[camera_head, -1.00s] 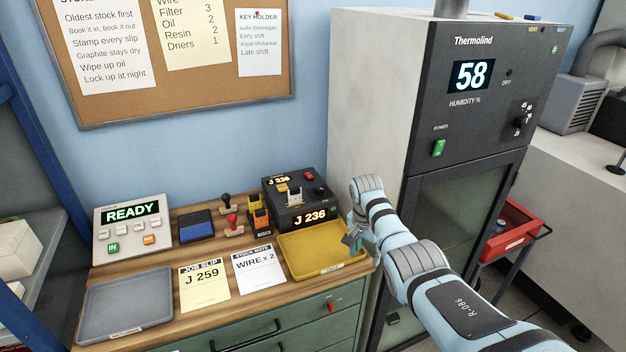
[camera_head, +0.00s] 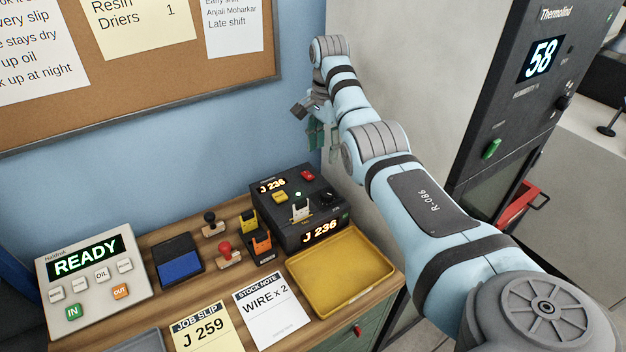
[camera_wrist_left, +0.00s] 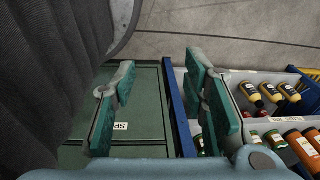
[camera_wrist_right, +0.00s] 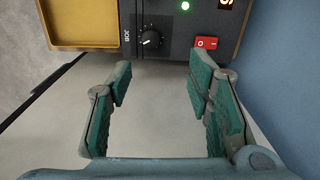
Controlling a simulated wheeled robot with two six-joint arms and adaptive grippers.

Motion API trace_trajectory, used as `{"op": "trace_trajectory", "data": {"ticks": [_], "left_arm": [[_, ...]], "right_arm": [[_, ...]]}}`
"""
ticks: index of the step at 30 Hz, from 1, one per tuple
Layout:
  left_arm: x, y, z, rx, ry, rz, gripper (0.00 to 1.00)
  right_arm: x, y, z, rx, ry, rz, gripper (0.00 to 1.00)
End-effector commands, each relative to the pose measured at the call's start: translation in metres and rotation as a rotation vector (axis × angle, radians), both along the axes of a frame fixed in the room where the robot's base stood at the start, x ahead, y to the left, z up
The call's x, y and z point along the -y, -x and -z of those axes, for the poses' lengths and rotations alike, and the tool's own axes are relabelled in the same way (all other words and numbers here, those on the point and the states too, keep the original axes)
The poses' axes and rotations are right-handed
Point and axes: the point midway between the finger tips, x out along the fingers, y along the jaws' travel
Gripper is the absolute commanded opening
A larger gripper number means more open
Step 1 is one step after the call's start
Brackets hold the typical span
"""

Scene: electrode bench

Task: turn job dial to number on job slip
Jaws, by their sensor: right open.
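The job slip (camera_head: 203,333) is a yellow card on the bench and reads J 259. The black printer-like unit (camera_head: 290,192) behind the yellow tray shows J 236 on its displays. Its job dial, a black knob with a white pointer, is on its top at the right (camera_head: 327,196); it also shows in the right wrist view (camera_wrist_right: 150,38), beside the word JOB. My right gripper (camera_head: 316,122) is raised above and behind the unit, apart from the dial. In the right wrist view (camera_wrist_right: 160,95) its jaws are open and empty. My left gripper (camera_wrist_left: 155,95) is open and empty, away from the unit.
A yellow tray (camera_head: 294,282) sits in front of the unit. A red switch (camera_wrist_right: 206,43) is near the dial. Stamps, a blue pad (camera_head: 180,264) and the READY terminal (camera_head: 96,302) stand left. A tall cabinet (camera_head: 420,75) stands right. Bottles (camera_wrist_left: 270,92) show below my left gripper.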

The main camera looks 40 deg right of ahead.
Motion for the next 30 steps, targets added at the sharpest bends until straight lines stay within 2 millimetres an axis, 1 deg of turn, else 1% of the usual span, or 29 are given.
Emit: {"op": "trace_trajectory", "data": {"ticks": [2, 5, 10, 12, 15, 18, 21, 28, 29, 30], "left_arm": [[0.000, 0.002, 0.000, -0.003, 0.000, 0.000, 0.40], [0.000, 0.006, -0.001, -0.010, 0.000, 0.000, 0.40], [0.000, 0.015, -0.001, -0.024, -0.001, -0.001, 0.40], [0.000, 0.015, 0.003, -0.025, -0.001, -0.001, 0.40], [0.000, 0.014, 0.011, -0.022, -0.001, -0.001, 0.40], [0.000, 0.007, 0.015, -0.012, 0.000, 0.000, 0.40], [0.000, 0.002, 0.015, -0.002, 0.000, 0.000, 0.40], [0.000, 0.004, 0.014, -0.006, 0.000, 0.000, 0.40], [0.000, 0.005, 0.014, -0.007, 0.000, -0.001, 0.40], [0.000, 0.006, 0.014, -0.009, 0.000, 0.000, 0.40]], "right_arm": [[0.001, 0.002, 0.010, -0.003, 0.000, 0.002, 0.46], [0.003, 0.003, 0.033, -0.005, 0.001, 0.004, 0.46], [0.002, 0.003, 0.086, -0.006, 0.000, 0.004, 0.46], [0.002, 0.001, 0.106, -0.004, -0.001, 0.003, 0.46], [0.002, 0.000, 0.128, -0.002, 0.000, 0.003, 0.46], [0.002, 0.000, 0.139, -0.001, 0.000, 0.002, 0.46], [0.002, 0.000, 0.143, -0.001, 0.000, 0.002, 0.46], [0.002, 0.000, 0.142, 0.000, 0.001, 0.001, 0.46], [0.002, 0.000, 0.142, 0.000, 0.001, 0.001, 0.43], [0.002, 0.000, 0.142, 0.000, 0.001, 0.001, 0.37]]}}
